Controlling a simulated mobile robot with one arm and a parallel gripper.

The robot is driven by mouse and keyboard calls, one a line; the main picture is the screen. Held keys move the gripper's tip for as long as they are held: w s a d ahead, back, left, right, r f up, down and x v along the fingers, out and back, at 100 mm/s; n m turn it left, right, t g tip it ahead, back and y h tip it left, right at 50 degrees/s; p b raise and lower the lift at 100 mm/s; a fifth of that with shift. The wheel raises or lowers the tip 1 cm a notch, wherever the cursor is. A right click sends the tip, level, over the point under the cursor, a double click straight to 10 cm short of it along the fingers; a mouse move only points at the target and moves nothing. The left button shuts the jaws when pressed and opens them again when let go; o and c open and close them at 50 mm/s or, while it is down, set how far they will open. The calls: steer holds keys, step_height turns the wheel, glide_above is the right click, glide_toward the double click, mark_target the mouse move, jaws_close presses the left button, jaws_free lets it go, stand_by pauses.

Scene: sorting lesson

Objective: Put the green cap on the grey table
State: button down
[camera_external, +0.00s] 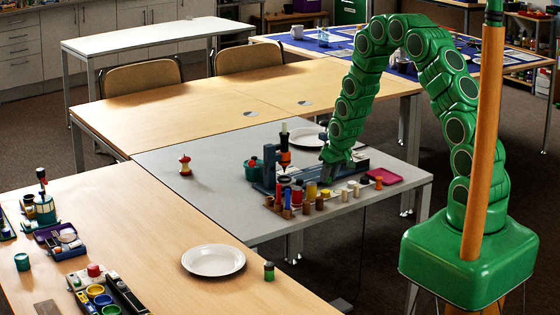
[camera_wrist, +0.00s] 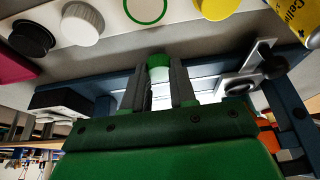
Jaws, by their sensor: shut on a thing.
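My gripper (camera_wrist: 158,92) is shut on a small green cap (camera_wrist: 159,60), held between its two grey fingertips in the wrist view. In the external view my gripper (camera_external: 330,177) points down over the crowded right part of the grey table (camera_external: 215,195), close to a blue-grey stand. The cap cannot be made out there, hidden by the gripper and clutter. Whether the cap touches anything below it I cannot tell.
Several small bottles and caps (camera_external: 322,204) line the table before the gripper. A dark bottle with an orange band (camera_external: 284,158), a pink tray (camera_external: 384,176) and a white plate (camera_external: 307,138) stand nearby.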

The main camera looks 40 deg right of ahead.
steer(key=shift+f, duration=0.6)
steer(key=shift+f, duration=0.1)
steer(key=c, duration=0.9)
jaws_free()
steer(key=shift+v, duration=1.9)
steer(key=s+a+r+g, duration=0.2)
steer(key=s+r+g, duration=0.1)
steer(key=s+r, duration=1.75)
steer(key=s+r+g, duration=0.1)
steer(key=s+r, duration=0.2)
steer(key=s, duration=0.5)
steer(key=s+r+g, duration=0.1)
steer(key=s+r, duration=0.2)
steer(key=s, duration=0.6)
steer(key=s+a+r+g, duration=0.1)
steer(key=s+r, duration=0.2)
steer(key=s, duration=0.5)
steer(key=shift+s+r, duration=0.15)
